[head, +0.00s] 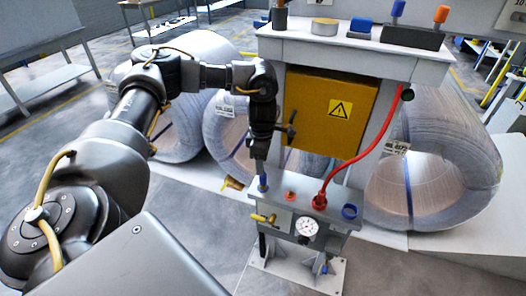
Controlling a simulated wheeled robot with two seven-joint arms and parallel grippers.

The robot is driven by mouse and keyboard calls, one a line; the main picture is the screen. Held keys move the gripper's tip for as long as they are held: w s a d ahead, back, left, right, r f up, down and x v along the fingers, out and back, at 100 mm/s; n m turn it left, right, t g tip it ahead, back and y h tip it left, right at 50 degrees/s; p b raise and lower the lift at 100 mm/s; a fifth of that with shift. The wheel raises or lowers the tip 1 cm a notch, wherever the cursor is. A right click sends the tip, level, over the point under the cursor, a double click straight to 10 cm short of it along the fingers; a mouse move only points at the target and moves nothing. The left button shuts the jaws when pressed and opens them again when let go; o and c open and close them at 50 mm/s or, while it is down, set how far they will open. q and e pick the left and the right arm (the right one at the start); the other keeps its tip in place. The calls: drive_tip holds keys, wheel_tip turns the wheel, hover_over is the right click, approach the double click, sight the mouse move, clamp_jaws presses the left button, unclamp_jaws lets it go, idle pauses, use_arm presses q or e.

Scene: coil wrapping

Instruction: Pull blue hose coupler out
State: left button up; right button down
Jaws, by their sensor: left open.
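A small blue coupler (263,184) stands at the left end of the grey panel (290,198) on the low stand. My left gripper (261,172) points down from above at this blue piece, with its fingers open. The fingers hide part of the coupler, and I cannot tell whether they touch it. A blue ring-shaped port (349,212) is at the panel's right end. My right gripper is not in view.
A red hose (370,150) runs from the post down to a red coupler (320,200). A pressure gauge (306,228) and a brass valve (264,218) are on the stand's front. A yellow cabinet (325,85) is behind my gripper. Large wrapped coils (440,165) flank the stand.

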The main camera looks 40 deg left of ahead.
sight(263, 180)
use_arm(q)
wheel_tip(263, 180, down, 5)
drive_tip(key=shift+d+f+p, duration=0.1)
drive_tip(key=shift+f+p, duration=0.05)
drive_tip(key=shift+p, duration=0.4)
drive_tip(key=shift+f, duration=0.75)
drive_tip(key=shift+c, duration=0.3)
drive_tip(key=c, duration=1)
drive_tip(key=o, duration=0.3)
drive_tip(key=shift+w, duration=0.1)
clamp_jaws()
drive_tip(key=shift+r, duration=0.1)
drive_tip(key=shift+r, duration=0.2)
